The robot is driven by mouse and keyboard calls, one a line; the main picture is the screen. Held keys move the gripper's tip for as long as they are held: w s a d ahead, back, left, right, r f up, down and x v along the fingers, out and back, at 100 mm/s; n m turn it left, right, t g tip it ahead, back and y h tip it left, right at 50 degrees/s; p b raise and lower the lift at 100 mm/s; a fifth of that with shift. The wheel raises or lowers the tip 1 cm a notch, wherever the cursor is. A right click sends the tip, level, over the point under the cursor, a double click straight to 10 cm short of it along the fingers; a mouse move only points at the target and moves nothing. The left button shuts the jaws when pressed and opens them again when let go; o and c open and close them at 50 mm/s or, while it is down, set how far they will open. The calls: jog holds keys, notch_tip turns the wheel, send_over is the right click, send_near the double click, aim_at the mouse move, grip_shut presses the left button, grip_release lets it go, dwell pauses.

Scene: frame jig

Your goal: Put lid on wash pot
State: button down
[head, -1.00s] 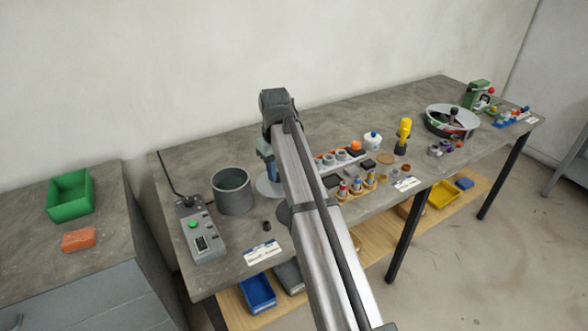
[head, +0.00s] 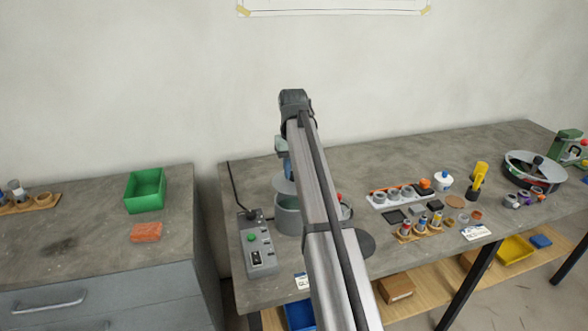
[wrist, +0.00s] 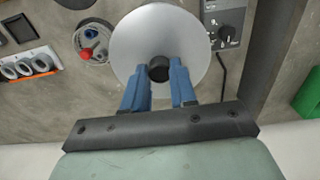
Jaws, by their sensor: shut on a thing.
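The lid is a flat, light grey disc (wrist: 150,30) with a black knob (wrist: 158,66) at its middle, seen in the wrist view. My gripper (wrist: 159,73) has its two blue fingers shut on the knob. In the head view the lid (head: 283,186) is held level above the grey wash pot (head: 288,222), whose upper part shows just below it. My arm hides the right side of both, so I cannot tell exactly how well the lid is centred or whether it touches the rim. In the wrist view the lid hides the pot.
A control box (head: 257,245) with a green button stands close left of the pot. Trays with small parts (head: 420,228) stand to the right. The bench behind the pot looks clear.

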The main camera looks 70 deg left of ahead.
aim_at(293, 180)
jog(key=shift+f, duration=2.25)
jog(key=shift+f, duration=0.8)
jog(key=c, duration=0.8)
grip_release()
jog(key=shift+o, duration=0.7)
jog(key=shift+r, duration=0.2)
jog(key=shift+r, duration=0.55)
jog(key=shift+r, duration=0.15)
jog(key=shift+r, duration=3.35)
